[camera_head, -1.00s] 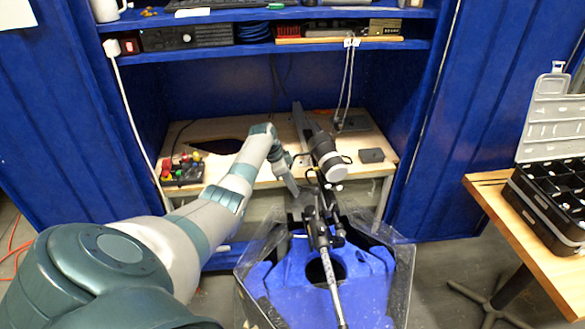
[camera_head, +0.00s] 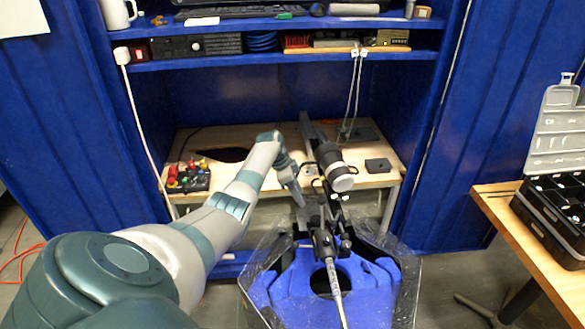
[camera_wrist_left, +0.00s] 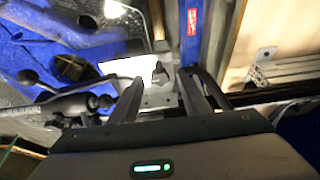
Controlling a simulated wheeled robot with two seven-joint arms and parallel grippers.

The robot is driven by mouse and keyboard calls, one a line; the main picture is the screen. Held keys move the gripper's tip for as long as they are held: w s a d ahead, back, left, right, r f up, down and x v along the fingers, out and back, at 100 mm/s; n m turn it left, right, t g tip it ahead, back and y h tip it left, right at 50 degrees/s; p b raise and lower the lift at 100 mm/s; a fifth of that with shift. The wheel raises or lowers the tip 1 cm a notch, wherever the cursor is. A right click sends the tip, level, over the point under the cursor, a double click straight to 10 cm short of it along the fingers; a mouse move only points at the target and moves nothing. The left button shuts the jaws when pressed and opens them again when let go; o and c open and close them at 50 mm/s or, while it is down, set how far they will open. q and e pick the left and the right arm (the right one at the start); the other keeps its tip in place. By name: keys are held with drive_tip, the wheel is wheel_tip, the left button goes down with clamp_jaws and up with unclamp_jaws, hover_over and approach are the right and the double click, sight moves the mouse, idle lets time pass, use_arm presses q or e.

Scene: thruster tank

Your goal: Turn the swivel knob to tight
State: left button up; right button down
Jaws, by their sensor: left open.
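A small dark knob (camera_wrist_left: 160,74), which looks like the swivel knob, stands on a metal bracket in the left wrist view. It shows just ahead of and between the fingertips of my left gripper (camera_wrist_left: 163,82), which is open and holds nothing. In the head view my left gripper (camera_head: 298,198) points down just left of the dark thruster mount (camera_head: 326,215). The knob cannot be made out clearly there. The thruster (camera_head: 335,167), a black and grey cylinder, sits above the tank. My right gripper is not in view.
A clear-walled tank with a blue insert (camera_head: 300,292) stands below the mount. The wooden bench (camera_head: 185,150) behind holds a box with colored buttons (camera_head: 188,178) and a small dark box (camera_head: 378,165). An open organizer case (camera_head: 555,205) stands on a table at right.

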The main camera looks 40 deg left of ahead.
use_arm(q)
drive_tip(key=b+v, duration=0.3)
drive_tip(key=v, duration=1.4)
drive_tip(key=shift+r+b, duration=0.2)
drive_tip(key=shift+b, duration=0.2)
drive_tip(key=shift+a, duration=0.1)
